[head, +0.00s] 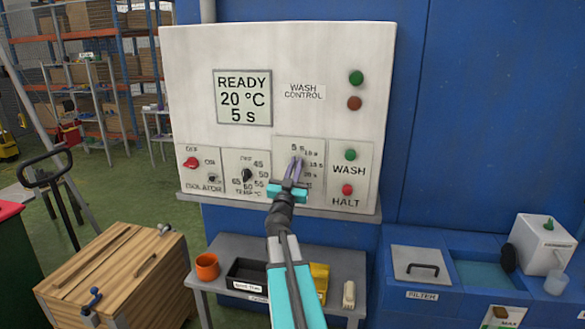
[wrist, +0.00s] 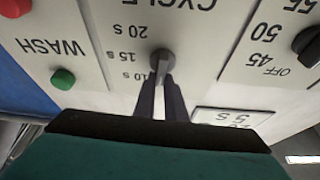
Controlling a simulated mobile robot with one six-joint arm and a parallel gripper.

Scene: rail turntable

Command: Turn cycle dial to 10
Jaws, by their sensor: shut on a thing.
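The cycle dial (wrist: 161,60) is a small grey knob on a white plate, marked 10 s, 15 s and 20 s along one side in the wrist view, which is upside down. My gripper (wrist: 160,84) is shut on the dial, with its dark fingers on either side. In the head view my gripper (head: 296,165) reaches up to the cycle plate (head: 315,152) and covers the dial. The 5 s mark shows just above the fingers. The display (head: 242,97) reads READY, 20 °C, 5 s. The dial's pointer is too hidden to read.
The temperature dial (head: 247,175) and red isolator switch (head: 191,162) are to the left of the cycle plate. The green WASH button (head: 350,154) and red HALT button (head: 347,189) are close on the right. A bench (head: 205,279) with an orange cup (head: 207,266) stands below.

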